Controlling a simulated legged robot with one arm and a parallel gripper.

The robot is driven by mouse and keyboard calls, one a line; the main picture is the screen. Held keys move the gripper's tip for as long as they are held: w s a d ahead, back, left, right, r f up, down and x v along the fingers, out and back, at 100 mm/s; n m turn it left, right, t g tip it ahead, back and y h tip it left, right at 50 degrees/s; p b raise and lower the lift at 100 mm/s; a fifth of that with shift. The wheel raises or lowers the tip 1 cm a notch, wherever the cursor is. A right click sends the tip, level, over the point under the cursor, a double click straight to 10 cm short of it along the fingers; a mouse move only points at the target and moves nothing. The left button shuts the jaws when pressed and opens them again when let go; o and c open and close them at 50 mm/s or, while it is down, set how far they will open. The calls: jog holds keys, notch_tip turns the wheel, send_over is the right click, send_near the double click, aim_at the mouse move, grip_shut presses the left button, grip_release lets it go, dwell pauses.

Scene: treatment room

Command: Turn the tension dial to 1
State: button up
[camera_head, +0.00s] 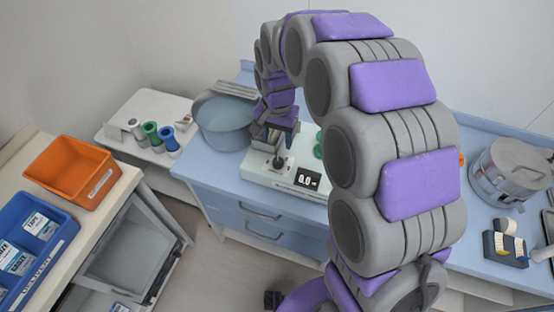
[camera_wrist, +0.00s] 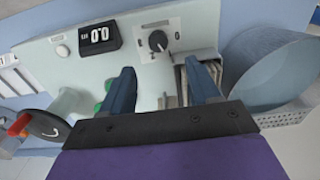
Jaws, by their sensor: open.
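The tension dial is a black round knob (camera_wrist: 158,41) on a pale plate of a white machine (camera_wrist: 60,85). In the wrist view it lies just beyond my gripper (camera_wrist: 160,66), between the lines of its two fingers. A pale pointer mark shows on the knob; the scale around it is too small to read. In the head view my gripper (camera_head: 275,135) is above the knob (camera_head: 278,162), and the display (camera_head: 307,179) is at right. My gripper is open and empty; contact with the knob cannot be told.
A grey-blue basin (camera_head: 224,122) stands close left of the machine on the blue counter (camera_head: 215,178). Green knobs (camera_wrist: 107,85) and a crank-like part (camera_wrist: 42,125) are on the machine's other side. Thread spools (camera_head: 150,131), an orange bin (camera_head: 72,170) and a steel pot (camera_head: 512,170) stand farther off.

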aim_at(278, 160)
jog(key=f+b, duration=0.1)
jog(key=f, duration=0.8)
jog(key=shift+d+b, duration=0.2)
jog(key=shift+b, duration=0.1)
jog(key=shift+a+f, duration=0.1)
jog(key=shift+f, duration=0.45)
jog(key=shift+c, duration=0.3)
jog(key=c, duration=1)
jog(key=shift+r+n+p, duration=0.2)
jog(key=shift+n+p, duration=0.2)
jog(key=shift+p, duration=0.05)
jog(key=shift+f+n, duration=0.15)
jog(key=shift+n, duration=0.25)
